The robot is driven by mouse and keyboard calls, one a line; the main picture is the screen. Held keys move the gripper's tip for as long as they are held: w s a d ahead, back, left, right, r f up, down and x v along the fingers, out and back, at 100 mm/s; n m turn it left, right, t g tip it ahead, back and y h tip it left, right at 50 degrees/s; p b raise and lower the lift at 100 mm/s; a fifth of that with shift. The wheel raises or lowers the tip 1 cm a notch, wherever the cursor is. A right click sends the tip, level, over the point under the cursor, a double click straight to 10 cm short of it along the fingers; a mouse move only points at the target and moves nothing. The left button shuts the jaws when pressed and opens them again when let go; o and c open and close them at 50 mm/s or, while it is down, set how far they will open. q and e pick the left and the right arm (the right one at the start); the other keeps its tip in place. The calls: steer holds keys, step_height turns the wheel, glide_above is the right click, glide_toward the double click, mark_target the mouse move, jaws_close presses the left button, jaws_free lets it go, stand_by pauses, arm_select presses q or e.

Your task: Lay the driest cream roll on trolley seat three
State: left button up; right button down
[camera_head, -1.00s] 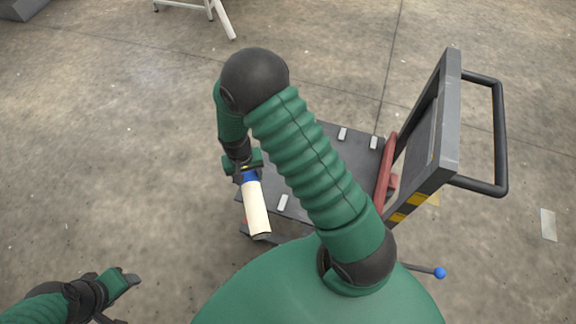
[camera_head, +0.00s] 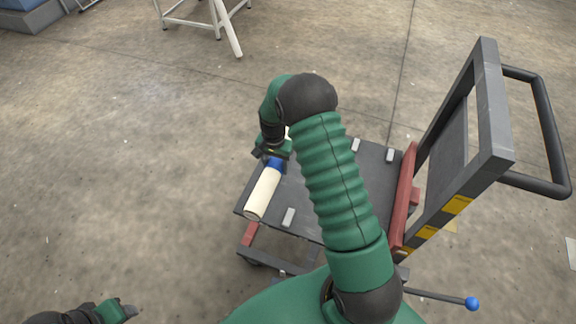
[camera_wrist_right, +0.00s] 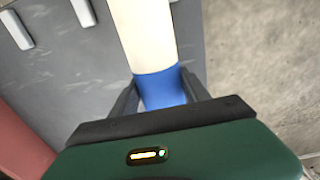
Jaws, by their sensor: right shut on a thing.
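A cream roll (camera_head: 264,192) with a blue band hangs from my right gripper (camera_head: 273,161). The right gripper is shut on the blue band, which also shows between its fingers in the right wrist view (camera_wrist_right: 160,90). The roll is over the left edge of the grey trolley deck (camera_head: 318,226); I cannot tell whether it touches. Small pale blocks on the deck include one (camera_head: 288,217) just right of the roll and two at the back (camera_head: 356,145). My left gripper (camera_head: 118,311) is low at the left, apart from the trolley; its jaws are unclear.
The trolley has a dark upright frame with a black handle (camera_head: 545,130) on the right and a red bar (camera_head: 403,200) along the deck. A blue-knobbed lever (camera_head: 472,303) sticks out at the lower right. A white stand (camera_head: 215,18) is at the back. Floor on the left is clear.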

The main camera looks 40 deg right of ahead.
steer(key=d, duration=0.4)
steer(key=d+f, duration=0.1)
steer(key=d, duration=0.1)
steer(key=shift+b, duration=0.3)
step_height(320, 180, down, 3)
steer(key=shift+a+f+b, duration=0.1)
steer(key=shift+a+b, duration=0.05)
steer(key=shift+b, duration=0.4)
steer(key=c, duration=0.5)
jaws_free()
steer(key=shift+f, duration=0.1)
